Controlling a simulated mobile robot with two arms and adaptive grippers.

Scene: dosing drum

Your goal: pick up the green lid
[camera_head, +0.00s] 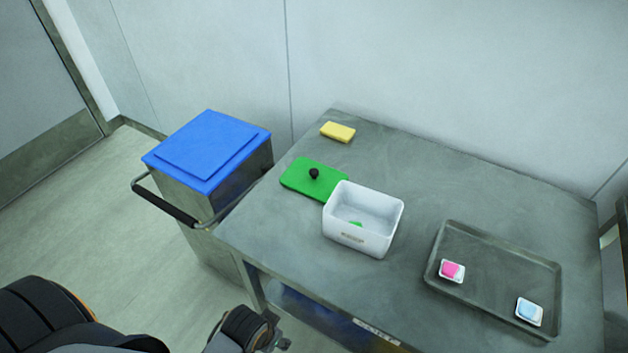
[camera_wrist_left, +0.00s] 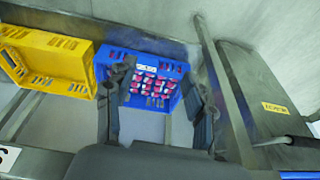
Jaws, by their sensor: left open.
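The green lid (camera_head: 296,184) lies flat on the grey table, with a black knob (camera_head: 314,173) on top. It is just left of and behind an open white box (camera_head: 366,236), which hides its near right corner or touches it; I cannot tell which. My left arm comes in at the bottom of the head view, in front of the table and well away from the lid. My left gripper (camera_wrist_left: 157,75) is open and empty in the left wrist view, with its fingers apart. The lid is not in that view. My right gripper is not in view.
A blue-lidded bin (camera_head: 208,150) with a handle stands left of the table. A yellow sponge (camera_head: 338,132) lies behind the lid. A tray (camera_head: 480,240) with pink and blue items is at right. The wrist view shows a blue crate (camera_wrist_left: 115,53) and a yellow crate (camera_wrist_left: 62,60).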

